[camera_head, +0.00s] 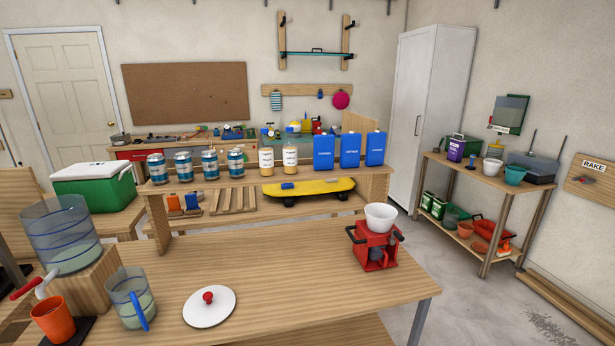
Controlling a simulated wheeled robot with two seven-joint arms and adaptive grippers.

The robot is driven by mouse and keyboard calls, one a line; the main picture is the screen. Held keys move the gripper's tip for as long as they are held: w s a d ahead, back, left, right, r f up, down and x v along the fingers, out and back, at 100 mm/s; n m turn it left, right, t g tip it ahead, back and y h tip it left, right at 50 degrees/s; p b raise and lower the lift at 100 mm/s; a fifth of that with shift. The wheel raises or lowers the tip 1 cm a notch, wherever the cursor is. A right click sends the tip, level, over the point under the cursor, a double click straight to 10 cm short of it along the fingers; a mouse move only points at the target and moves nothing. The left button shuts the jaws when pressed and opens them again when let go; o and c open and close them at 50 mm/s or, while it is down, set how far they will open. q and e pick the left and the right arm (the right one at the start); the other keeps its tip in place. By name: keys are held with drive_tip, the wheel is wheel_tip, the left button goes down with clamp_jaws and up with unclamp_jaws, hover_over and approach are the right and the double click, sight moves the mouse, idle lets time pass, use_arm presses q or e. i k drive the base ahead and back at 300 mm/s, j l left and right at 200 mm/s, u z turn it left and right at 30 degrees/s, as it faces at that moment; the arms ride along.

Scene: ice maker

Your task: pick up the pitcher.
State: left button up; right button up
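The pitcher (133,302) is a clear, bluish jug with a blue handle at its front right. It stands upright on the wooden table at the lower left, with something pale green inside or showing through it. It is just right of a wooden block (92,290) that bears a large clear container (58,232) with blue bands. Neither of my grippers shows in the head view, and nothing is holding the pitcher.
An orange cup (54,321) stands on a black mat (76,332) left of the pitcher. A white lid (222,312) with a red knob lies to its right. A red machine (377,256) topped by a white bowl (381,217) stands at the right.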

sight(129, 291)
drive_tip(key=u, duration=1.35)
